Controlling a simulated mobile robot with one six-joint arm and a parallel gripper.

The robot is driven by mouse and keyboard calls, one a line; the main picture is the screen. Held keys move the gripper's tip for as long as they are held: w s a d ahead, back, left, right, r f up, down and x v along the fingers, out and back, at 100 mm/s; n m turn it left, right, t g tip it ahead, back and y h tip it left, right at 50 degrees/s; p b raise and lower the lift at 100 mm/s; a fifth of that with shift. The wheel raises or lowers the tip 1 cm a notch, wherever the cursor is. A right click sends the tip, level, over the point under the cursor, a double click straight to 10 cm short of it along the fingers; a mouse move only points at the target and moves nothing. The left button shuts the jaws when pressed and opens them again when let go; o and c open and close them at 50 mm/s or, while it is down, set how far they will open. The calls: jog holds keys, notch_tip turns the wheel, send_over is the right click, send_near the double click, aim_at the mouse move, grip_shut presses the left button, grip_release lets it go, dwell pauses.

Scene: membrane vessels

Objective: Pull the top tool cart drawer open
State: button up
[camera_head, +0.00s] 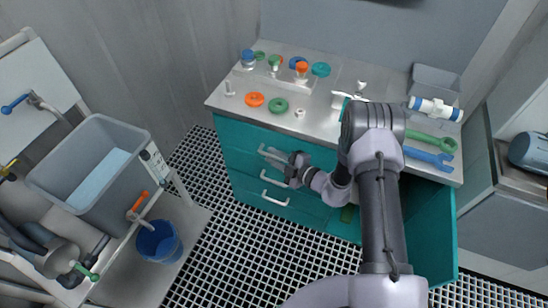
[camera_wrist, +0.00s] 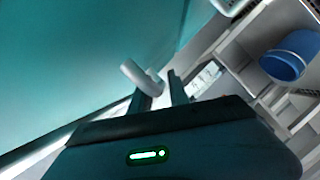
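The tool cart (camera_head: 226,152) is teal with a grey metal top. Its top drawer front (camera_head: 240,144) looks flush with the cart, with a pale bar handle (camera_head: 270,152). My gripper (camera_head: 285,163) is at the right part of this handle in the head view, and its fingertips are hard to make out there. In the wrist view my gripper (camera_wrist: 162,90) shows two separated fingers. A pale handle piece (camera_wrist: 140,77) is by the left fingertip, and I cannot tell if it lies between the fingers. The teal front fills the upper left.
Two lower handles, the middle one (camera_head: 276,180) and the bottom one (camera_head: 275,199), are below. A teal panel (camera_head: 441,235) stands out at the cart's right. A blue bucket (camera_head: 158,241) is at left. The grated floor (camera_head: 240,240) before the cart is clear.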

grip_shut()
dwell(1.4)
